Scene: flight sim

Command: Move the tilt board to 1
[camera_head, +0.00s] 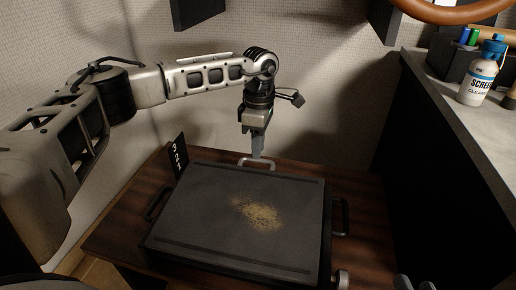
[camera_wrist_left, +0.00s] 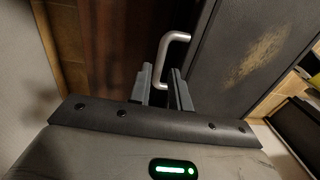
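The tilt board (camera_head: 200,210) is a dark flat panel with a tan worn patch, lying on a brown wooden table. It has a metal handle (camera_head: 258,161) on its far edge and handles on its left and right sides. A black number plate (camera_head: 179,157) with white digits stands at its far left corner. My left gripper (camera_head: 257,153) points down at the far handle. In the left wrist view the handle (camera_wrist_left: 162,62) reaches between its two parted fingers (camera_wrist_left: 163,85); contact is unclear. Two grey tips at the lower right edge look like my right gripper (camera_head: 414,284), apart, mostly cut off.
A grey counter (camera_head: 440,95) on the right carries a white screen cleaner bottle (camera_head: 479,82) and a dark box of coloured items. A brown steering wheel rim (camera_head: 455,12) is at the top right. A grey knob (camera_head: 341,279) sits by the board's near right corner. Padded walls stand behind.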

